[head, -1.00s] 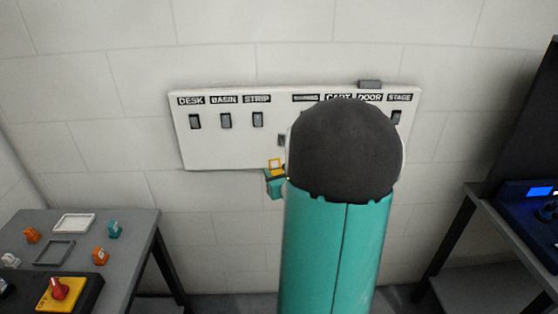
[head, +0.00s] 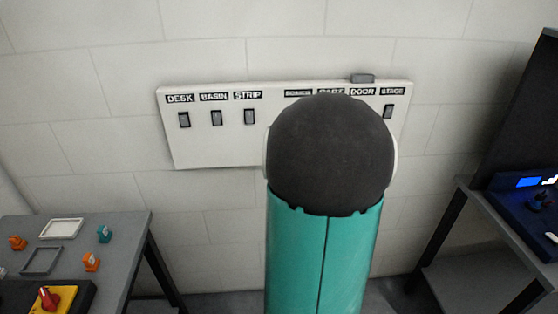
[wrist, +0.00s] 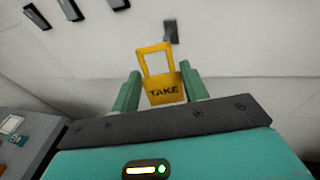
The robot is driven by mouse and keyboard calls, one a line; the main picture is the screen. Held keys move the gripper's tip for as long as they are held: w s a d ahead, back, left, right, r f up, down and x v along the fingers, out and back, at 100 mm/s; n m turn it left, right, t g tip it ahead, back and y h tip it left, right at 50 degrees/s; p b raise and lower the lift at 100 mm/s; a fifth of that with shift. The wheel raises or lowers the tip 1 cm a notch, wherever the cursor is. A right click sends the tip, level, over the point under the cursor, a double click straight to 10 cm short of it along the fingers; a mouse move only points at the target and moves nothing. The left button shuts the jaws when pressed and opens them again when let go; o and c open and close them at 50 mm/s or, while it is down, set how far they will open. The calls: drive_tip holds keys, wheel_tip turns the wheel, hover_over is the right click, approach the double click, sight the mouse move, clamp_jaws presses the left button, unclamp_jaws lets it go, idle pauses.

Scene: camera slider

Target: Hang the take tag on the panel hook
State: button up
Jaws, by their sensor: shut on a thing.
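The take tag (wrist: 163,93) is yellow, with an open square loop on top and the word TAKE on its body. My gripper (wrist: 160,72) is shut on its body, with one green finger on each side and the loop standing up beyond the fingertips. A dark grey piece, which looks like the panel hook (wrist: 171,31), shows just above the loop in the wrist view. The loop appears apart from it; depth is hard to tell. The white panel (head: 215,150) is on the wall. In the head view my arm hides the gripper, tag and hook.
The panel carries several labelled dark switches (head: 216,118). A grey table (head: 118,245) at left holds orange and teal pieces, trays and a red knob (head: 48,298) on a yellow plate. A dark desk with a blue-lit console (head: 530,192) stands at right.

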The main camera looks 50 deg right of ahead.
drive_tip(key=w+d+f, duration=0.1)
drive_tip(key=w+d, duration=0.4)
drive_tip(key=d, duration=0.1)
drive_tip(key=shift+f, duration=0.25)
idle(0.7)
drive_tip(key=shift+w, duration=0.1)
idle(0.5)
drive_tip(key=o, duration=0.5)
drive_tip(key=shift+c, duration=0.2)
drive_tip(key=shift+o, duration=0.5)
drive_tip(key=shift+o, duration=0.7)
